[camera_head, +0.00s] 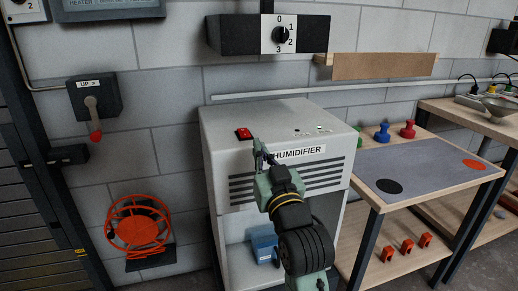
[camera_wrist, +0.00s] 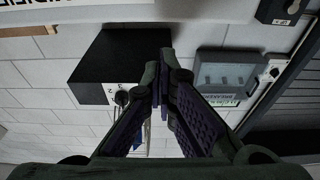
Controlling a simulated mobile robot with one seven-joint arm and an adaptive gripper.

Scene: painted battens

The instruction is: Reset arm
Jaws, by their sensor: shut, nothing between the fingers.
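My gripper (camera_head: 259,150) is at the top front edge of the white dehumidifier cabinet in the head view, close to the red switch (camera_head: 244,134). Its arm partly covers the cabinet's label and front grille. In the wrist view the gripper (camera_wrist: 162,82) has its fingertips together with nothing between them. The cabinet (camera_head: 222,160) stands on the floor against the block wall. A small green light shows on its top. Whether the fingers touch the cabinet cannot be told.
A black box with a numbered dial (camera_head: 282,37) hangs above the cabinet. A lever switch (camera_head: 94,100) and an orange reel (camera_head: 138,229) are on the left wall. A workbench (camera_head: 440,146) with red and blue knobs stands close at the right. A blue container (camera_head: 264,244) sits in the cabinet's lower opening.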

